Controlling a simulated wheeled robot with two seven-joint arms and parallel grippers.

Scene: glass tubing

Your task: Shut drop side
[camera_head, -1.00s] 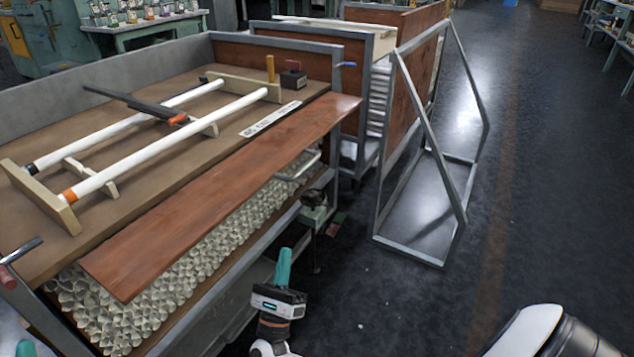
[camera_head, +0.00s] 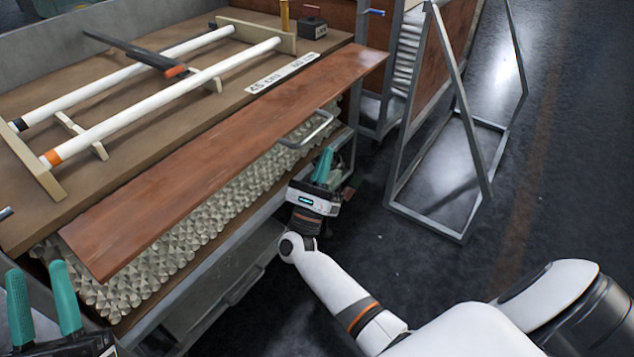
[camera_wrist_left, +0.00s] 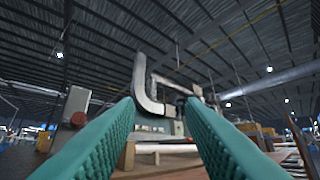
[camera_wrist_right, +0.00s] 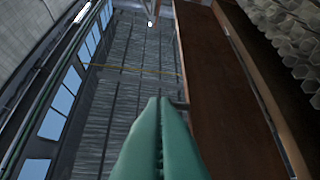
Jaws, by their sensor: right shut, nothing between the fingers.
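The drop side is a long red-brown wooden panel (camera_head: 215,165) on the near side of the cart. It juts outward above a stack of glass tubing (camera_head: 205,210), with a grey metal handle (camera_head: 308,130) near its far end. My right gripper (camera_head: 325,165) is shut and empty, fingers upward, just below and beside the handle end. In the right wrist view, its fingers (camera_wrist_right: 158,140) are together, with the panel (camera_wrist_right: 220,95) to their right; I cannot tell whether they touch it. My left gripper (camera_head: 42,300) is open and empty at the lower left, near the panel's near end.
A wooden cart top (camera_head: 150,115) carries white tubes (camera_head: 160,105) on a rack, a white label strip (camera_head: 282,73) and a small black block (camera_head: 313,28). A grey metal frame (camera_head: 440,215) stands on the floor to the right.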

